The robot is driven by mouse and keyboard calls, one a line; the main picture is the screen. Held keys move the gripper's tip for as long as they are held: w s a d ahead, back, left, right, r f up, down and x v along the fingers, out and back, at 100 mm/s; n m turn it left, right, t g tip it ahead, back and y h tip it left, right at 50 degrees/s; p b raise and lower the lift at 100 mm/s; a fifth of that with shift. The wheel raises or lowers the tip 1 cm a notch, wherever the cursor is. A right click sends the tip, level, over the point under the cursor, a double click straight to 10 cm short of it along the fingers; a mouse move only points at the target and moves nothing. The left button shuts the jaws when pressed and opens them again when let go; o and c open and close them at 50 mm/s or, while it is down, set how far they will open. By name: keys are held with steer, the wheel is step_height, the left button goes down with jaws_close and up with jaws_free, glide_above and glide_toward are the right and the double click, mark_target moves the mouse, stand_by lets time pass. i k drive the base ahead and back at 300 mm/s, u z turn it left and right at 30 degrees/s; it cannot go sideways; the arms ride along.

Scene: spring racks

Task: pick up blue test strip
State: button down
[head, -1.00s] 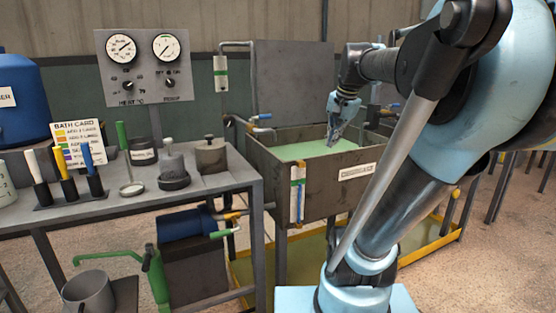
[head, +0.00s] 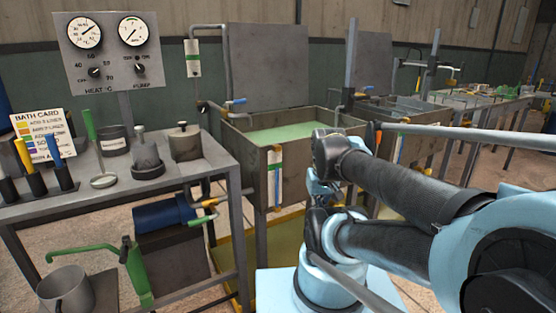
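The blue test strip (head: 53,146) stands upright in a black holder on the rack at the left end of the grey bench. A yellow strip (head: 22,155) stands in its own holder just left of it. My gripper (head: 318,190) hangs below the wrist near the middle of the view, in front of the tank and well to the right of the strips. It is small and partly merged with my arm, so its fingers cannot be made out. Nothing is seen held in it.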

mark_target(50, 138)
steer(key=u, duration=1.35)
steer(key=k, duration=0.8)
steer(key=u, duration=0.45)
steer(key=i, duration=0.95)
steer(key=u, duration=0.05)
